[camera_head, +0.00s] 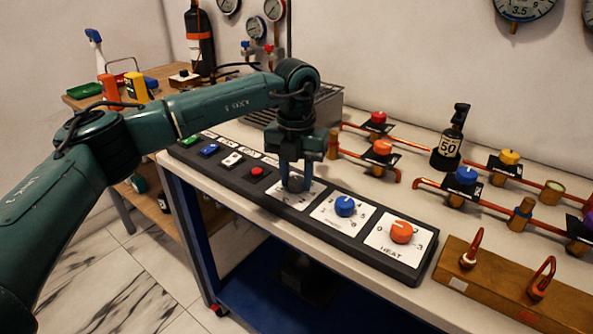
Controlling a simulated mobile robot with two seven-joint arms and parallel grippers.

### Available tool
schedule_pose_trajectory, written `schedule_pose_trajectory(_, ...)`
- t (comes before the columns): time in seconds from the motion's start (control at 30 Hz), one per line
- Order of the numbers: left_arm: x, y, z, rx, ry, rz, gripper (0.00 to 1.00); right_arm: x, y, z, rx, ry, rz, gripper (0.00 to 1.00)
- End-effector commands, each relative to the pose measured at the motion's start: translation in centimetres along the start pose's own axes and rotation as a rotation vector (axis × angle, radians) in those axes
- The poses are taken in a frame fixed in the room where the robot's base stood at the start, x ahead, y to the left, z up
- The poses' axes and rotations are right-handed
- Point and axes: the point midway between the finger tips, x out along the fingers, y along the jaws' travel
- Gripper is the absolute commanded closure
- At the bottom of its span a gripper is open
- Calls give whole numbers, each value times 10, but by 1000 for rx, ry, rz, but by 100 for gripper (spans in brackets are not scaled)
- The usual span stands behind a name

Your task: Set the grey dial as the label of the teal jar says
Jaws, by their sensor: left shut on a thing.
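My left gripper (295,178) points down over the third-from-front white plate (313,193) of the black control panel. It is shut on the grey dial (296,185), which is mostly hidden between and behind its fingers. The dial's pointer and most of its scale cannot be read. I cannot make out a teal jar with a readable label. A dark bottle (450,143) on the bench carries a label reading 50. My right gripper is not in view.
A blue dial (345,206) and an orange HEAT dial (401,232) sit close on the right along the panel. Coloured buttons, including a red one (257,171), lie to the left. Copper pipes with valves run behind. A wooden block (510,290) stands at the front right.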

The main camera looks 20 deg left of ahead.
Motion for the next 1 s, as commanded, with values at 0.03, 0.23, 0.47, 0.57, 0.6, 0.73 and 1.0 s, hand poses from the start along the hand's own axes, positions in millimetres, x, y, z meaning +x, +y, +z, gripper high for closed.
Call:
schedule_pose_trajectory(0.03,-2,0,0,43,0,-1,91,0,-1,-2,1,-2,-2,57)
schedule_pose_trajectory(0.23,-2,0,0,233,0,-1,91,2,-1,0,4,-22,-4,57)
schedule_pose_trajectory(0.47,-1,0,0,451,0,-2,91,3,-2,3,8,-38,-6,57)
schedule_pose_trajectory(0.57,-1,0,0,547,-1,-2,91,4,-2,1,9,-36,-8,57)
schedule_pose_trajectory(0.6,-1,0,0,585,-1,-2,91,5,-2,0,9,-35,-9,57)
schedule_pose_trajectory(0.73,-1,0,0,708,-1,-2,91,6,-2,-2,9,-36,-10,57)
schedule_pose_trajectory(1.0,-1,1,1,964,-2,-1,91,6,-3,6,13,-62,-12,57)
